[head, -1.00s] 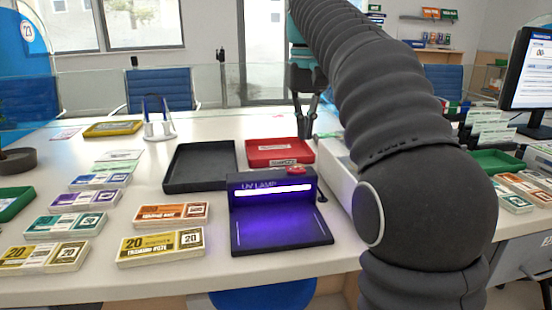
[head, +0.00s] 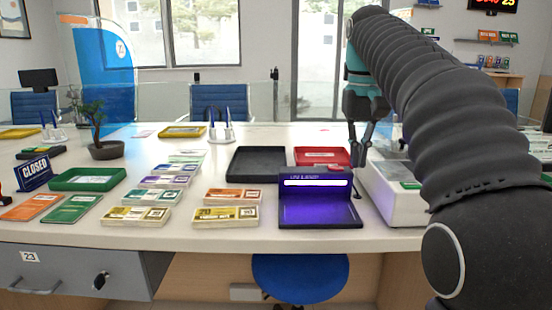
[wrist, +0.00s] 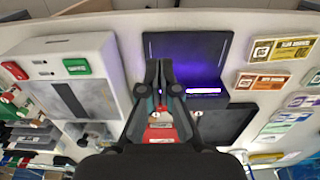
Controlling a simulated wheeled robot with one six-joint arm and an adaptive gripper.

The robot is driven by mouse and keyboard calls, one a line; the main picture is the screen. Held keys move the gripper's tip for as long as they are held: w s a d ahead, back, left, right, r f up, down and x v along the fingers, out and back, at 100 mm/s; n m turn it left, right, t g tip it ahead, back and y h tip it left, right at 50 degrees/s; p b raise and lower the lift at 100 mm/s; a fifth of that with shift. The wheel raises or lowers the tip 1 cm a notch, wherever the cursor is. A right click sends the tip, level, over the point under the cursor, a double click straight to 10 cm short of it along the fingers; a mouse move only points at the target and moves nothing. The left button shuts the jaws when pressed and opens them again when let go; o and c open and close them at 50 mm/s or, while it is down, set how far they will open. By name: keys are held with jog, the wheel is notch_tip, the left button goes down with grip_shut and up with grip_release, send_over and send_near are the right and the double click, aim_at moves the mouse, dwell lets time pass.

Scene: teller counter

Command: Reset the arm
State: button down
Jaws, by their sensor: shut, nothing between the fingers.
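My gripper (head: 359,158) hangs from my arm above the counter, fingers pointing down, shut and empty. In the head view it shows between the red tray (head: 312,155) and the white machine (head: 393,196). In the wrist view my gripper (wrist: 159,68) has its fingertips together beside the UV lamp (wrist: 214,48). The UV lamp (head: 317,212) glows purple on the counter, below and left of my gripper in the head view. My gripper touches nothing that I can make out.
A black tray (head: 257,165) lies left of the red one. Banknote bundles (head: 226,215) and a green tray (head: 87,179) cover the left part of the counter (head: 200,240). A plant (head: 106,150) and a closed sign (head: 33,173) stand farther left. A glass screen runs behind.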

jog(key=s+f+t, duration=0.5)
jog(key=s+f, duration=1.7)
jog(key=f, duration=0.2)
jog(key=shift+s+f, duration=0.2)
jog(key=shift+f, duration=0.1)
